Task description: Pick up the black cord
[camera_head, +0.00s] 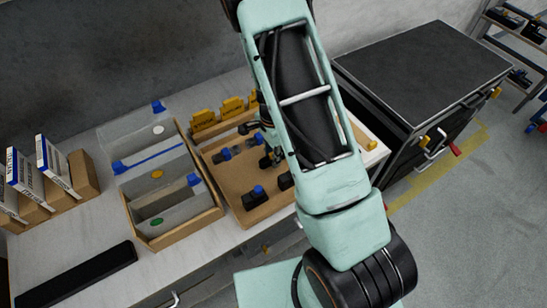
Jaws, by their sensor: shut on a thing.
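My gripper (268,157) is at the cardboard tray (233,182), low over its right part and partly hidden by my mint-green arm. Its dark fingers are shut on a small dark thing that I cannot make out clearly. I cannot tell whether this is the black cord, and I see no clear cord elsewhere. A black piece with a blue top (255,197) sits in the tray's near part. Another black piece (285,181) lies beside it, close to my arm. Dark pieces with blue parts (222,155) lie farther back in the tray.
Yellow holders (232,107) stand along the tray's back. A divided cardboard box (140,215) with blue clips is to the left. White-blue boxes (25,175) stand far left. A long black bar (85,275) lies in front. A black-topped cabinet (425,65) is at right.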

